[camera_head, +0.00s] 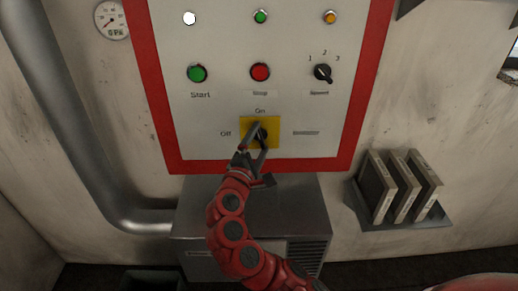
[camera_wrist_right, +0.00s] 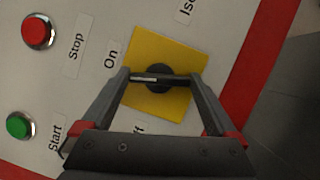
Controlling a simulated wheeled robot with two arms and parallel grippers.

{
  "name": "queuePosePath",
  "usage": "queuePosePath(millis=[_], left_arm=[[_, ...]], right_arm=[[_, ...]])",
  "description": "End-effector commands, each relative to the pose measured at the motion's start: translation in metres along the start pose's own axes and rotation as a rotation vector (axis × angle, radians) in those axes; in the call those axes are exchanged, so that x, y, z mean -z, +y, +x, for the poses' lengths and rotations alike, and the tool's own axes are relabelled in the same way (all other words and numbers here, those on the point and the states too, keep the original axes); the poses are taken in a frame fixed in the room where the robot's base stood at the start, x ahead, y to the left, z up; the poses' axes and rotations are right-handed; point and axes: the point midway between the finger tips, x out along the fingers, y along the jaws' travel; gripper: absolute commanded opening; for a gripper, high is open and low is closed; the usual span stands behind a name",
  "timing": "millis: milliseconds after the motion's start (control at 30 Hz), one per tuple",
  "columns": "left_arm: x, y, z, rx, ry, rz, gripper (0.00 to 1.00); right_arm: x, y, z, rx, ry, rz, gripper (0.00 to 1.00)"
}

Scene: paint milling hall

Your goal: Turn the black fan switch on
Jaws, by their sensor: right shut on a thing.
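The black switch (camera_head: 262,134) sits on a yellow square plate (camera_head: 272,122) low on the control panel. "On" is printed above the plate and "Off" to its left. My right gripper (camera_head: 255,139) is at the switch, its fingers shut on the switch handle. In the right wrist view the black switch (camera_wrist_right: 159,84) lies between the two fingertips of the right gripper (camera_wrist_right: 161,79). Its handle bar spans from finger to finger, tilted between the "On" and "Off" sides, nearer "On". The fingers partly hide the switch in the head view. My left gripper is not in view.
The red-framed panel (camera_head: 155,100) also carries a green Start button (camera_head: 197,73), a red Stop button (camera_head: 260,72) and a black Speed knob (camera_head: 323,72). A grey box (camera_head: 305,210) stands below. A shelf (camera_head: 408,221) with binders is at right, a pipe (camera_head: 75,150) at left.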

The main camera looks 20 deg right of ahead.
Motion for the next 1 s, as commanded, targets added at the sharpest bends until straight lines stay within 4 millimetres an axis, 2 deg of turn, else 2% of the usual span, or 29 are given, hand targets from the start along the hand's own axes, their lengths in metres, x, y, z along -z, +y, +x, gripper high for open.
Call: queuePosePath(millis=[100, 400, 1000], left_arm=[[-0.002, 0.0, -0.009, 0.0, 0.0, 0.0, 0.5], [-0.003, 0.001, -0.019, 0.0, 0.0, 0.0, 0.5], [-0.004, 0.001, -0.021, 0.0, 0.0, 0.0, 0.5]], right_arm=[[0.0, 0.001, 0.0, 0.03, -0.001, 0.087, 0.38], [0.0, 0.001, 0.0, 0.092, 0.001, 0.227, 0.38], [-0.001, 0.003, 0.0, 0.113, -0.001, 0.28, 0.38]])
